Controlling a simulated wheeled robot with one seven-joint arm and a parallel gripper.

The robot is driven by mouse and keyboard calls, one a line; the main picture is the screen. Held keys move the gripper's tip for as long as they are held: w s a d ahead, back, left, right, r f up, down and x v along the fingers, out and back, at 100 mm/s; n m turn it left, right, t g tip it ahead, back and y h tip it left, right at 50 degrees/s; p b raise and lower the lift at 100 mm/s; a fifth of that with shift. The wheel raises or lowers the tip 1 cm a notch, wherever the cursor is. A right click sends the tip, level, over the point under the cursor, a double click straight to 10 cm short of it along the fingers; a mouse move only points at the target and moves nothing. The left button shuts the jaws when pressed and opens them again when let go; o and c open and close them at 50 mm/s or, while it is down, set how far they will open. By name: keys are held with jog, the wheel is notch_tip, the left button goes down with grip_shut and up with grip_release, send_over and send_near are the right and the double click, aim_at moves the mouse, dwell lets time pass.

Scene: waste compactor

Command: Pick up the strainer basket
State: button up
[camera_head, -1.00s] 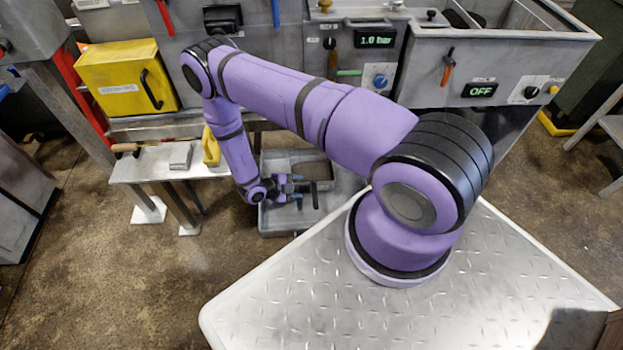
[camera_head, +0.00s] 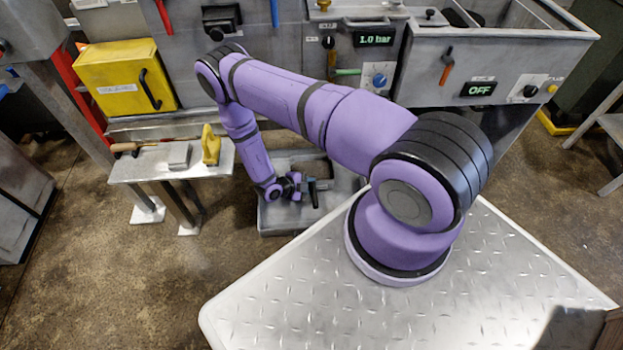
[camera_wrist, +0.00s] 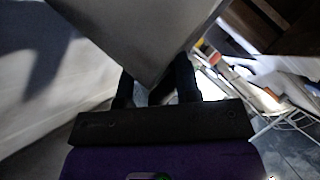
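In the head view, my gripper (camera_head: 313,190) is low over a grey metal tub (camera_head: 275,223) on the floor, below the machine front. A small box-like grey part with a dark inside (camera_head: 318,168), perhaps the strainer basket, sits in the tub just behind my gripper, partly hidden by it. In the wrist view, the two dark fingers of my gripper (camera_wrist: 155,88) stand apart. A plain grey metal surface (camera_wrist: 140,35) fills the view just beyond and partly between them. I see no clear grip on it, and cannot tell whether they touch.
A small metal shelf (camera_head: 133,168) left of the tub holds a wooden-handled tool, a grey block (camera_head: 179,156) and a yellow item (camera_head: 210,146). A yellow box (camera_head: 125,76) and the control panel (camera_head: 362,55) stand behind. My plated base lies close in front.

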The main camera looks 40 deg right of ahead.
grip_shut()
jog(key=shift+r, duration=0.1)
notch_tip(320, 180, up, 10)
dwell(0.5)
jog(key=shift+s, duration=0.1)
